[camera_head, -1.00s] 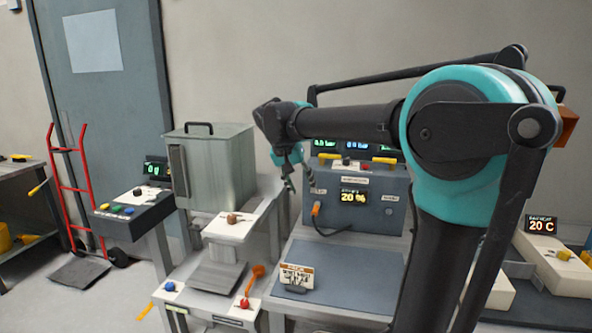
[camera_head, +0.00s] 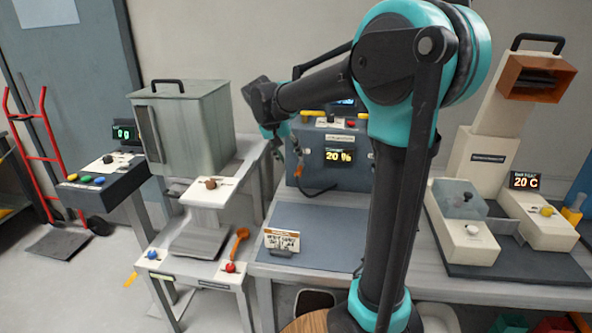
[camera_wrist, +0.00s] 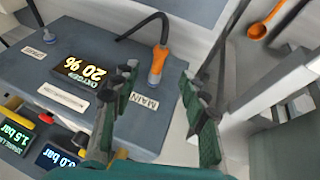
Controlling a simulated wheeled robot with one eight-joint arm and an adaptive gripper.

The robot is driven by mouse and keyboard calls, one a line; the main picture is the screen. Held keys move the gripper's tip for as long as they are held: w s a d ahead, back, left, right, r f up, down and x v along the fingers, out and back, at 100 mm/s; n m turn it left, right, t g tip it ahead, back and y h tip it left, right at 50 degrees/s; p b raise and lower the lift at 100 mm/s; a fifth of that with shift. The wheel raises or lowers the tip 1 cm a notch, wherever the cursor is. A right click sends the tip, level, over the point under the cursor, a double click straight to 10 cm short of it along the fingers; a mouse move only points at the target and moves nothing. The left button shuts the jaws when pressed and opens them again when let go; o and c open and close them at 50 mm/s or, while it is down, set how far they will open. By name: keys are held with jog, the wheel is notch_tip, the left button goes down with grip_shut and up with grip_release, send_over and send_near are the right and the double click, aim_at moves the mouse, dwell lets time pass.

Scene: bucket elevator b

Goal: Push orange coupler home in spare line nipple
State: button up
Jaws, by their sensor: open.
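The orange coupler (camera_wrist: 157,66), with a black hose at its end, is at the grey panel box (camera_wrist: 75,85) beside the MAIN label (camera_wrist: 144,101). Its inner end is too small to tell how it sits. A bare metal nipple (camera_wrist: 48,37) stands near the SPARE label (camera_wrist: 35,51) on the same face, apart from the coupler. My gripper (camera_wrist: 165,90) is open and empty. Its fingers are in front of the panel, with the coupler seen beyond the gap between them. In the head view the box (camera_head: 345,177) is behind my arm.
A display on the box reads 20 % (camera_head: 338,156). A small sign (camera_head: 282,240) stands on the blue-grey mat (camera_head: 325,225) below. A steel hopper (camera_head: 190,120) stands to the left. An orange scoop (camera_wrist: 258,29) lies at the wrist view's upper right. The mat's middle is clear.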

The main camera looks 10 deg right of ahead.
aim_at(298, 172)
jog(key=x, duration=0.8)
grip_shut()
